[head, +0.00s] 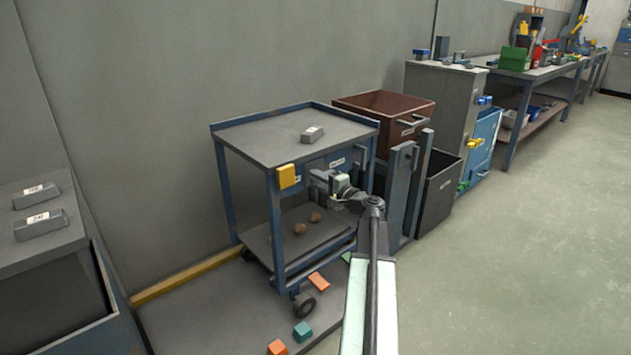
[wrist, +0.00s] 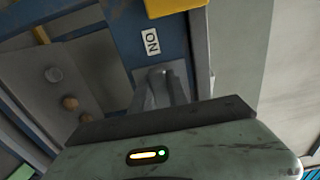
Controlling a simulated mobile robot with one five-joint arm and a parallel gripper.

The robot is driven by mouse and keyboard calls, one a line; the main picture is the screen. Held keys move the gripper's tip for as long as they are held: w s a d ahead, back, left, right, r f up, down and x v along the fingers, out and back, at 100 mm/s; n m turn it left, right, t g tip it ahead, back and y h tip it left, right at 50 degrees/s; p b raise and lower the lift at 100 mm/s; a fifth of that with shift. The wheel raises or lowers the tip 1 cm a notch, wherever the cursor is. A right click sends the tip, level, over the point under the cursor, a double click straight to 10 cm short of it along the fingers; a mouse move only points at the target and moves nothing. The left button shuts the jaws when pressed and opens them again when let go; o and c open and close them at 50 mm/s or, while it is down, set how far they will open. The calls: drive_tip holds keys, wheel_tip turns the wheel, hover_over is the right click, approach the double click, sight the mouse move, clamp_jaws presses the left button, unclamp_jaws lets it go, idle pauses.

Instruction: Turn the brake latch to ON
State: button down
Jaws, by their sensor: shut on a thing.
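The blue cart (head: 272,225) with a grey top stands against the wall in the head view. My gripper (head: 314,178) is at the cart's front, right of a yellow block (head: 287,176) on its corner. In the wrist view my gripper (wrist: 161,82) is closed at a small grey part on the blue face, which I take as the brake latch. The fingers hide most of it, so its exact angle cannot be told. A white ON label (wrist: 152,42) sits just above the fingertips, turned sideways. The yellow block (wrist: 172,6) shows above the label.
A grey block (head: 312,135) lies on the cart top. Brown lumps (head: 300,228) lie on its lower shelf. Orange and teal blocks (head: 302,331) lie on the floor mat by the front wheel. A brown bin (head: 383,108) stands behind on the right. Open floor lies right.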

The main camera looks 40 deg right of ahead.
idle(0.5)
drive_tip(key=c, duration=1.3)
unclamp_jaws()
drive_tip(key=s, duration=0.7)
drive_tip(key=shift+s+a, duration=0.3)
drive_tip(key=shift+s, duration=0.05)
